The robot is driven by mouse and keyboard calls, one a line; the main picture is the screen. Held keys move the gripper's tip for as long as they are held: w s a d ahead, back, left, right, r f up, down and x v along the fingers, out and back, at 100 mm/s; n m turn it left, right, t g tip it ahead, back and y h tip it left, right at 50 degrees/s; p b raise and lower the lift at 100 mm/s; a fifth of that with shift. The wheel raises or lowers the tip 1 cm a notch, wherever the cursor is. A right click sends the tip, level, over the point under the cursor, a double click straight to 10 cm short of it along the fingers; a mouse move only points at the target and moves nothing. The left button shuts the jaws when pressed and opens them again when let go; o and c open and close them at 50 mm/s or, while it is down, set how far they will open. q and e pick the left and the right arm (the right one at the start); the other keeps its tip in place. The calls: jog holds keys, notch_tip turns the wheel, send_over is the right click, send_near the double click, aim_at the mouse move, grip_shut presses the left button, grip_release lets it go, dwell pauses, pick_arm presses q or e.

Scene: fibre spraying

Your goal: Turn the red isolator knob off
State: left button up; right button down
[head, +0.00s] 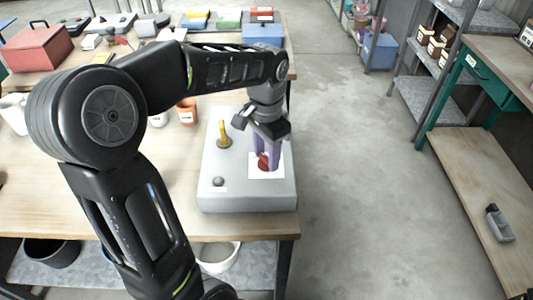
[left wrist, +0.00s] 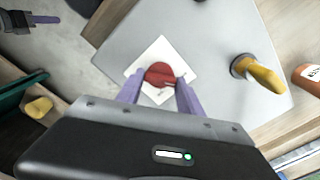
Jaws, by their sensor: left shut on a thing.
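The red isolator knob (head: 263,162) sits on a white square plate (head: 279,172) on the top of a grey box (head: 225,200). My left gripper (head: 267,158) reaches down over it, with its purple fingers on both sides of the knob. In the left wrist view the red knob (left wrist: 159,74) shows between the tips of the two purple fingers, and the left gripper (left wrist: 158,85) is shut on it. The fingers hide part of the knob in the head view.
A yellow lever (head: 223,132) and a small dark knob (head: 218,181) stand on the same box. The box rests near the right edge of the wooden table (head: 100,200). Open floor (head: 360,180) lies to the right.

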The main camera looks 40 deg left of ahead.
aim_at(267, 157)
pick_arm(q)
jog(key=shift+n, duration=0.5)
jog(key=o, duration=1.4)
notch_tip(267, 157, up, 8)
jog(key=shift+f, duration=0.1)
